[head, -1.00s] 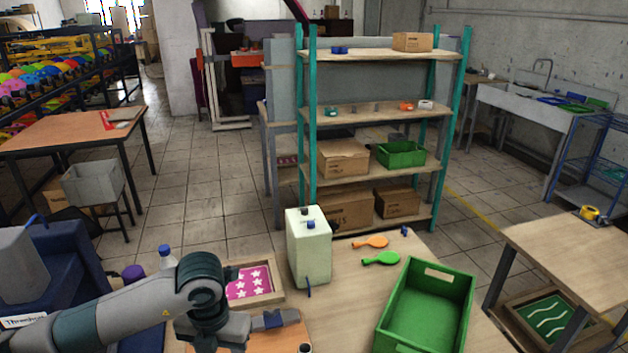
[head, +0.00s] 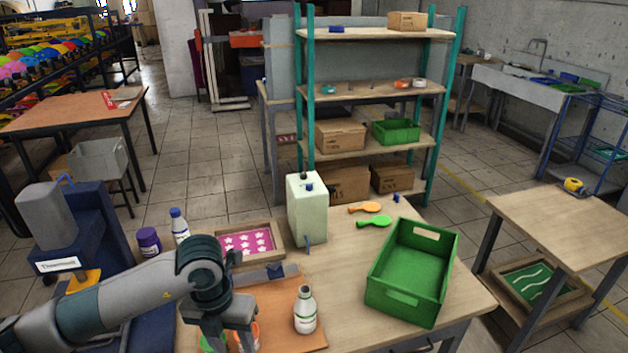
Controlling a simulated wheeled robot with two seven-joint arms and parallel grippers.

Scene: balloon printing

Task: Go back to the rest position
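My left arm comes in from the left. Its gripper (head: 232,340) points down over the brown board at the front of the table, near the lower picture edge. Its fingers look spread apart. Orange and green items show behind and beside the fingers, partly hidden; I see nothing clearly held. A white bottle with a green band (head: 305,312) stands upright on the brown board (head: 282,297), right of the gripper and apart from it. My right gripper is not in view.
The wooden table (head: 335,275) also holds a pale green canister (head: 307,212), a green crate (head: 412,270), orange and green paddles (head: 374,222) and a framed pink star screen (head: 247,242). A dark blue machine (head: 95,225) stands at left. Table between bottle and crate is clear.

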